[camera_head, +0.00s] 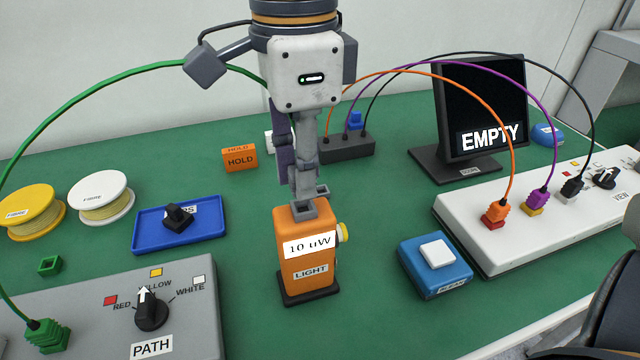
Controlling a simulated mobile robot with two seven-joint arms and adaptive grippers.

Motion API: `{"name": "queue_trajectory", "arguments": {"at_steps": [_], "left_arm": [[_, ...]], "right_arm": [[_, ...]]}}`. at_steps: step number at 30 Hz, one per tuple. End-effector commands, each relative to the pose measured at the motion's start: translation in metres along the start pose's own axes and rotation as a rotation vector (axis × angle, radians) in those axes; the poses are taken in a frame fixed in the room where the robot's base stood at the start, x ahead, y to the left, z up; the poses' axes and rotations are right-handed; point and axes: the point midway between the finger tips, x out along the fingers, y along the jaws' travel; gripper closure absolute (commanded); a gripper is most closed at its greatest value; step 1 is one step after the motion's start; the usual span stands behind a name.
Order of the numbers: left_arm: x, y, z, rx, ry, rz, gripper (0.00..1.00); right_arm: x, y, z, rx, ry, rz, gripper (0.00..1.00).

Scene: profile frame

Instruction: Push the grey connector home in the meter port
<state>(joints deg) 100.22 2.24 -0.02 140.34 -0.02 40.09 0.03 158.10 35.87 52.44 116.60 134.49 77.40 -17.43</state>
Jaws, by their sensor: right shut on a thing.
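The orange light meter (308,262) stands upright on a dark base in the middle of the bench. Its display reads 10 uW, and a yellow round part (342,233) is on its right side. My right gripper (310,199) points down at the meter's top. It is shut on what appears to be the grey connector, mostly hidden between and behind the grey fingers. The meter port is hidden too, so I cannot tell how deep the connector sits. The green cable (110,80) arcs from the green plug (47,337) and passes behind my right gripper. My left gripper is not in view.
The PATH box (205,315) and blue tray (150,240) with a black piece (178,216) lie left. A blue button box (436,264) stands close right, before the white panel (480,245) with orange, purple and black plugs. The monitor (445,165) reads EMPTY.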

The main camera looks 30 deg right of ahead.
Motion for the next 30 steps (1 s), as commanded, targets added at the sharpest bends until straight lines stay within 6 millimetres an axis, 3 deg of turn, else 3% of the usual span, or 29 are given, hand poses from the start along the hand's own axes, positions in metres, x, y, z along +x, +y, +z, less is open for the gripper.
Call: {"name": "queue_trajectory", "arguments": {"at_steps": [30], "left_arm": [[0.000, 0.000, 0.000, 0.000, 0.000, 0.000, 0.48]], "right_arm": [[0.012, 0.000, 0.000, 0.000, 0.001, -0.001, 1.00]]}}
